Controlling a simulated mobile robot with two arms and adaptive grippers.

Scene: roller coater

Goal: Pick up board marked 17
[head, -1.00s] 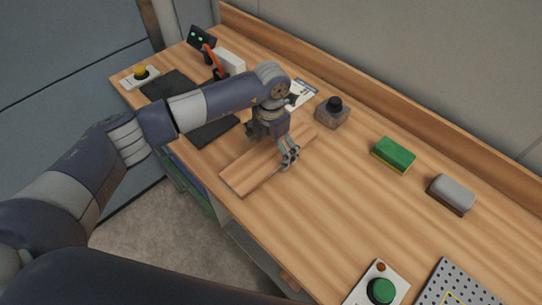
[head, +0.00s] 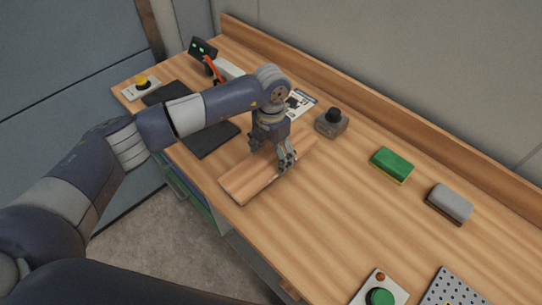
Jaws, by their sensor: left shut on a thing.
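A flat wooden board (head: 247,179) lies along the front edge of the wooden bench in the head view, much the same colour as the bench top. No number shows on the part that I can see. My left gripper (head: 284,163) reaches down over the board's middle from above and is shut on it. The gripper hides part of the board, and I cannot tell whether the board is clear of the bench. My right gripper is not in view.
Dark mats (head: 212,138) lie left of the board. A grey block with a black knob (head: 331,122), a green sponge (head: 391,165) and a grey brush-like block (head: 449,203) stand to the right. A green-button box (head: 381,296) and a perforated plate (head: 452,288) are at front right.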

